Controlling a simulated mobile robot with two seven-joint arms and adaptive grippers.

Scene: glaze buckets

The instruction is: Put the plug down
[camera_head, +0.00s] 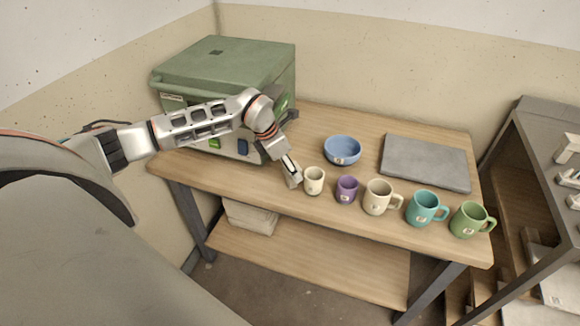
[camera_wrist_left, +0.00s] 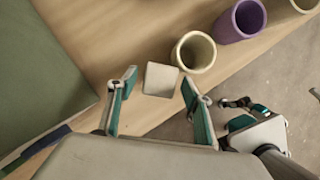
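The plug, a small pale block (camera_wrist_left: 161,79), sits at the table's front edge in the left wrist view, between the fingertips of my left gripper (camera_wrist_left: 159,88). The fingers are spread, with a narrow gap visible on each side of the block. In the head view my left gripper (camera_head: 291,174) points down at the front edge, just left of the cream cup (camera_head: 314,181); the plug is hard to separate from the fingers there. Part of what looks like my right gripper (camera_wrist_left: 248,113) shows low over the floor in the wrist view; its opening is unclear.
A purple cup (camera_head: 347,189), cream mug (camera_head: 378,198), teal mug (camera_head: 424,208) and green mug (camera_head: 469,220) line the front edge. A blue bowl (camera_head: 342,150) and grey slab (camera_head: 425,163) lie behind. The green kiln (camera_head: 225,75) stands left, a shelf rack (camera_head: 535,170) right.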

